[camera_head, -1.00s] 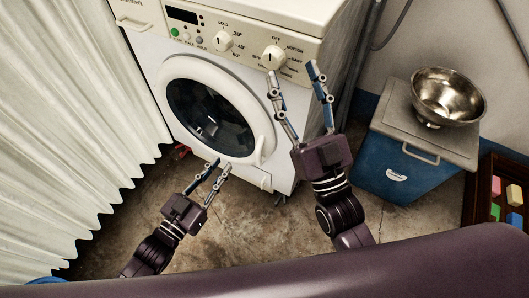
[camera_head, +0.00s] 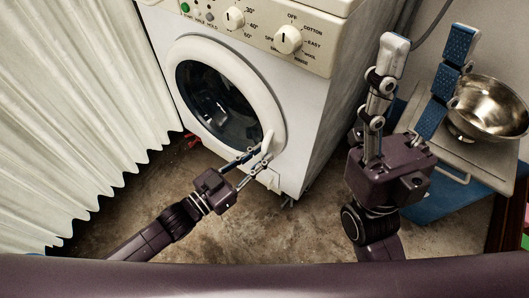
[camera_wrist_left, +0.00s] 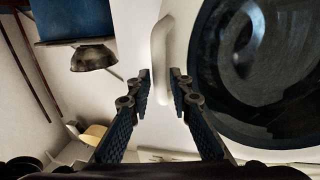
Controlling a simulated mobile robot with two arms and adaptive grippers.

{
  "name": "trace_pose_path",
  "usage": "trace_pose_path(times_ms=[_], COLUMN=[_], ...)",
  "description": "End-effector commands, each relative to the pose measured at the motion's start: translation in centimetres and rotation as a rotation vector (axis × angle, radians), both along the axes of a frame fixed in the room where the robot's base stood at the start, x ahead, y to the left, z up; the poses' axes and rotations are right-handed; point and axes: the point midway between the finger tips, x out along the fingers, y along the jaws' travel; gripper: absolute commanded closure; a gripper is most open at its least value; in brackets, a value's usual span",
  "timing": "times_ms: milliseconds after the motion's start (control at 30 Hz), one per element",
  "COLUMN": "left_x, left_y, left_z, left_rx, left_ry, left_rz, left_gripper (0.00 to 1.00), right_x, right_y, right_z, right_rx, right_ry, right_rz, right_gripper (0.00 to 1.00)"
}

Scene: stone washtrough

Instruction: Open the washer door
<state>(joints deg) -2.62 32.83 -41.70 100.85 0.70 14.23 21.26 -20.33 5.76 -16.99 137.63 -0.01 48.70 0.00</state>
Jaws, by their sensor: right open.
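The white washer (camera_head: 325,85) stands at the upper middle of the head view. Its round door (camera_head: 181,90) has a white ring and dark glass, and looks closed. A white upright door handle (camera_head: 268,141) is on the door's right side; it also shows in the left wrist view (camera_wrist_left: 160,45). My left gripper (camera_head: 263,152) is open at the handle's lower part. In the left wrist view its fingertips (camera_wrist_left: 161,77) stand on either side of the handle; I cannot tell whether they touch it. My right gripper (camera_head: 428,45) is open and empty, right of the washer.
A metal bowl (camera_head: 490,105) sits on a blue box with a grey lid (camera_head: 462,150), partly hidden by my right gripper. A white pleated curtain (camera_head: 85,110) hangs at the left. Bare concrete floor (camera_head: 290,235) lies in front of the washer.

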Motion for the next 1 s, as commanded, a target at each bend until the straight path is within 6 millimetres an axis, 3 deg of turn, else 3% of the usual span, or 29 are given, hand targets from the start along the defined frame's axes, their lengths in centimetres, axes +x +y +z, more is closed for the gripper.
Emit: trace_pose_path(times_ms=[167, 467, 633, 1000], left_x=[0.98, 1.13, 1.12, 1.1], left_y=[-1.14, -1.26, -1.24, -1.2], left_z=[-0.04, 0.01, 0.0, 0.0], left_rx=[-0.001, 0.0, 0.0, 0.0], left_ry=[-0.001, 0.0, 0.0, 0.0], left_rz=[-0.001, 0.0, 0.0, 0.0], left_gripper=[0.81, 0.81, 0.99, 1.0], right_x=[-1.03, -1.19, -1.18, -1.17], right_y=[-0.26, -0.3, -0.28, -0.28], right_z=[-0.25, -0.18, -0.19, -0.18], right_rx=[0.015, 0.017, 0.016, 0.016], right_ry=[-0.045, -0.051, -0.05, -0.05], right_rz=[0.002, 0.004, 0.004, 0.004], right_gripper=[0.5, 0.5, 0.5, 0.5])
